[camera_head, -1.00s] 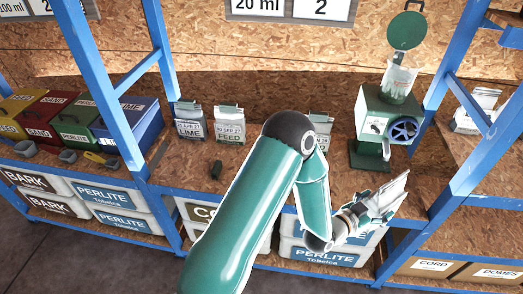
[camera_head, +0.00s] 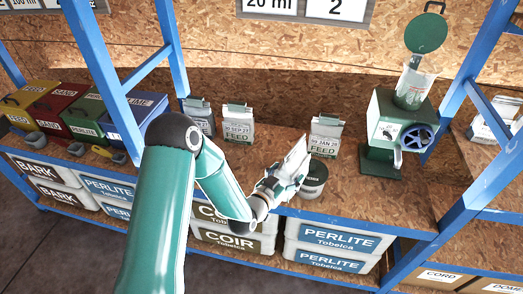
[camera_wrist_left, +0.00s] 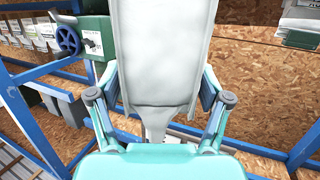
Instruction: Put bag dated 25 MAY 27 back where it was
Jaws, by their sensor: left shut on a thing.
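My left gripper (camera_head: 284,180) is shut on a white bag (camera_head: 297,155) and holds it up over the front of the middle shelf. In the left wrist view the bag (camera_wrist_left: 162,50) stands up between the two fingers of the gripper (camera_wrist_left: 160,100), its plain side toward the camera. No date can be read on it. A FEED bag dated 09 JAN 28 (camera_head: 325,138) stands on the shelf just right of the held bag. A FEED bag dated SEP 27 (camera_head: 238,125) and a grey bag (camera_head: 200,117) stand further left. My right gripper is not in view.
A round tub with a dark lid (camera_head: 314,178) stands close to the right of my gripper. Blue posts (camera_head: 462,90) frame the shelf. Shelf between the SEP and JAN bags looks clear.

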